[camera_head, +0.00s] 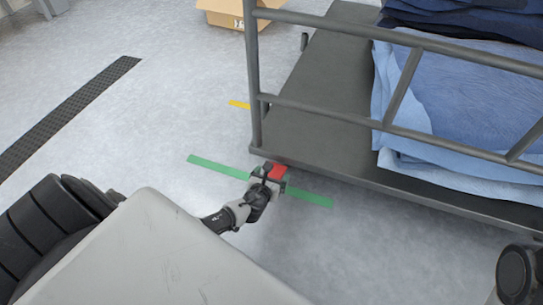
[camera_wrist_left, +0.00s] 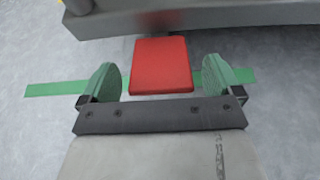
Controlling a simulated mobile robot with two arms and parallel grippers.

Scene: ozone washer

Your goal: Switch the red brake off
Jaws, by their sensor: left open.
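The red brake (camera_head: 278,172) is a small flat pedal at the lower edge of the cart (camera_head: 320,84), near its front left corner. My left gripper (camera_head: 268,176) is right at the brake in the head view and partly covers it. In the left wrist view the red brake (camera_wrist_left: 161,66) lies between the two green fingertips of my left gripper (camera_wrist_left: 163,77). The fingers are open, with a gap on each side of the pedal. My right gripper is not clearly in view; only a dark arm part shows at the lower right of the head view.
Folded blue cloths (camera_head: 440,100) lie on the cart behind its grey rails. A green floor strip (camera_head: 218,166) runs under the brake. A cardboard box (camera_head: 225,14) stands at the back. A dark floor strip (camera_head: 68,115) lies at the left, with open floor between.

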